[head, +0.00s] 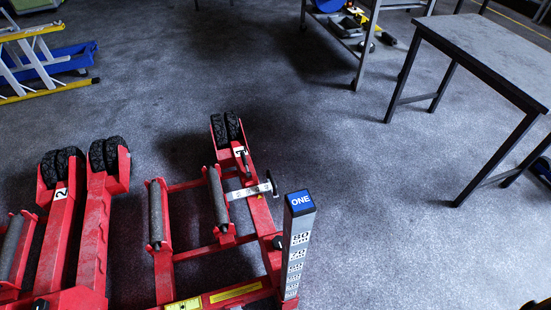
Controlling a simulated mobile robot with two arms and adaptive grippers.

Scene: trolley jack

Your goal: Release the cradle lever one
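A red wheel cradle (258,215) stands on the floor at the lower middle, with two grey rollers and a pair of black wheels at its far end. A grey post (295,260) with a blue ONE label (300,201) rises at its near right. A silver perforated bar (250,191) lies across the cradle's right beam, with a dark round part at its right end. I cannot tell whether this bar is the lever. Neither of my grippers shows.
Another red cradle (92,235), marked 2, stands at the left. A grey table (495,52) is at the right, and a shelf trolley (350,38) is at the back. A yellow ladder (40,30) lies at the upper left. The floor right of the post is clear.

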